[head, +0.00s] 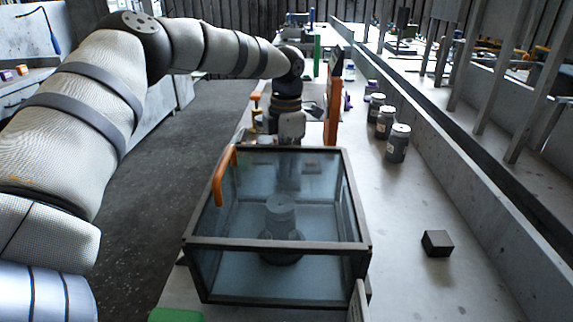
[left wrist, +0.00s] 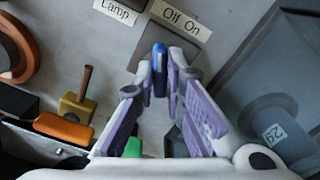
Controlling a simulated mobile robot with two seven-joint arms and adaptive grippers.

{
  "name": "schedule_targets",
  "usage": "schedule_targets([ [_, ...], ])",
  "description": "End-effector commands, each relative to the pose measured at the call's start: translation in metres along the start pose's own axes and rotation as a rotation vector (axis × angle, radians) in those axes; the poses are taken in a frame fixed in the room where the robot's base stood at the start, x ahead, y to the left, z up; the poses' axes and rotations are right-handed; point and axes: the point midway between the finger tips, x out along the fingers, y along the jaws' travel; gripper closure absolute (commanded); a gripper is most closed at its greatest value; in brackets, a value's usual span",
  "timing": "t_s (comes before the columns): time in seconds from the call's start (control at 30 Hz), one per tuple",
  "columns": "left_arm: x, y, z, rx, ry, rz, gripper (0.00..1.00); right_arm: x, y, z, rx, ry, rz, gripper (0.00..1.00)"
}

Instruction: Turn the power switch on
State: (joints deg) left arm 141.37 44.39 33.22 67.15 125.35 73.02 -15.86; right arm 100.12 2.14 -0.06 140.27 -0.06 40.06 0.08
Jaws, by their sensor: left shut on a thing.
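The power switch (left wrist: 160,56) shows in the left wrist view as a dark blue lever on a dark square plate (left wrist: 166,42), below a label (left wrist: 181,18) reading "Off On". My left gripper (left wrist: 160,62) has its purple-padded fingers shut on this lever. Which way the lever lies is unclear, as the fingers cover much of it. In the head view my left gripper (head: 289,125) reaches down behind the glass box, and the switch cannot be made out there. My right gripper is not in view.
The dark-framed glass box (head: 276,243) with an orange handle (head: 220,176) stands in front of the left gripper. An orange upright panel (head: 332,110) is close on its right. Several grey jars (head: 397,146) and a black block (head: 437,243) stand on the bench right of the box.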

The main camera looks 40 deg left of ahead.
Motion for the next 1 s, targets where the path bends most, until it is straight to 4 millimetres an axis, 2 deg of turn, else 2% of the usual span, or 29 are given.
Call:
schedule_targets([
  [0.27, 0.0, 0.0, 0.0, 0.154, 0.0, 0.0, 1.0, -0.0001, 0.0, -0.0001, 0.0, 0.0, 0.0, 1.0],
  [1.0, -0.0007, -0.0009, 0.0003, 0.815, -0.002, 0.001, 1.0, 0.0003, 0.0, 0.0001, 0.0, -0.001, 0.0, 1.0],
])
